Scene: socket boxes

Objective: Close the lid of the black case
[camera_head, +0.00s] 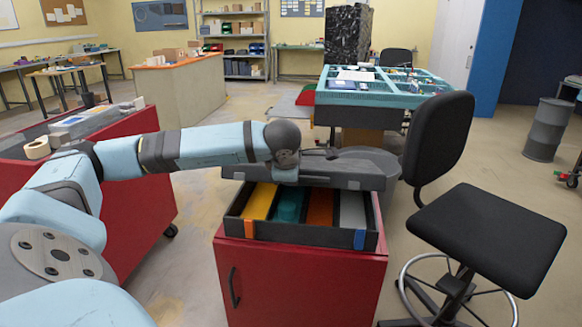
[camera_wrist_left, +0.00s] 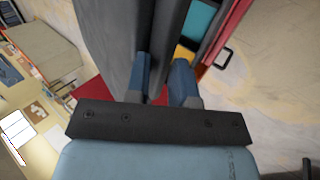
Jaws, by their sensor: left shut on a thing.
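The black case (camera_head: 233,228) sits on a red cabinet. Its lid (camera_head: 345,175) is raised and tilted over the back part of the case, so the case is partly open. Yellow, teal, orange and grey contents show in front of the lid. My left gripper (camera_wrist_left: 163,72) is shut on the lid's edge, with one blue finger on each side of it in the left wrist view. In the head view my left wrist hides most of the fingers. My right gripper is in neither view.
The red cabinet (camera_head: 300,285) has a handle on its front. A black swivel chair (camera_head: 488,235) stands close on the right. Another red cabinet (camera_head: 130,210) is on the left. A table with a teal tray (camera_head: 385,95) stands behind.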

